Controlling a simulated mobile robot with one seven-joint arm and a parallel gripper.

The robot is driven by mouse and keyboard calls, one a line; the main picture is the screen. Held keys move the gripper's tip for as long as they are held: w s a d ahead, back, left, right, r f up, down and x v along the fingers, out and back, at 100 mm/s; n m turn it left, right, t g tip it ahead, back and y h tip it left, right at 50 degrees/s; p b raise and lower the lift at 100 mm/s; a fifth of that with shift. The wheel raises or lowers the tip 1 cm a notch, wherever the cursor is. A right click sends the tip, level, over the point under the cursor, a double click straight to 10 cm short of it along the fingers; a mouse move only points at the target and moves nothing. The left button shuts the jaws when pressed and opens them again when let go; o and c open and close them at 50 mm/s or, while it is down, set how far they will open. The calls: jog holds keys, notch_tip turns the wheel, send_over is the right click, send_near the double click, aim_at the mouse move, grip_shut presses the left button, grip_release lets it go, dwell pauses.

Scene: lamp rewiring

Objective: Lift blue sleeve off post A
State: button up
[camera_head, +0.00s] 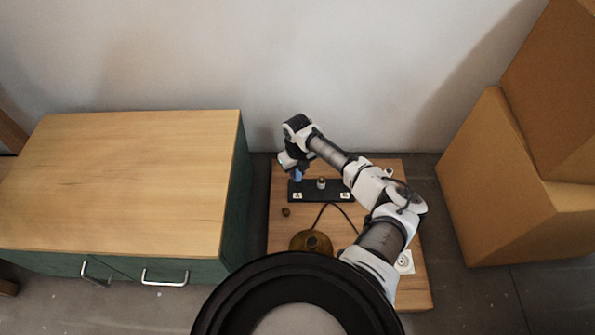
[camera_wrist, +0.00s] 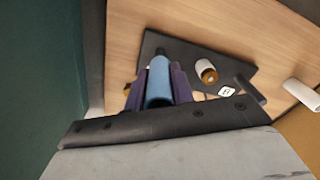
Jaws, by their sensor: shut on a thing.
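The blue sleeve (camera_head: 298,175) is upright over the end of the black terminal block (camera_head: 321,197) marked A. In the wrist view the sleeve (camera_wrist: 159,84) sits between the two dark purple fingers of my gripper (camera_wrist: 157,76), which are shut on it. My gripper (camera_head: 296,168) points down in the head view. In the wrist view a dark piece shows past the sleeve's far end, against the block (camera_wrist: 180,46). Post A is mostly hidden; I cannot tell whether the sleeve is still around it. A white post with a brown tip (camera_wrist: 206,71) stands nearby on the block.
The wooden board (camera_head: 281,232) carries a brass lamp base (camera_head: 309,241) with a dark cord, a small brown knob (camera_head: 286,212) and a white square piece (camera_head: 404,262). A green cabinet (camera_head: 150,190) stands left, cardboard boxes (camera_head: 505,190) right, the wall behind.

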jog(key=shift+r+p, duration=1.9)
jog(key=shift+r, duration=0.85)
jog(key=shift+f, duration=0.1)
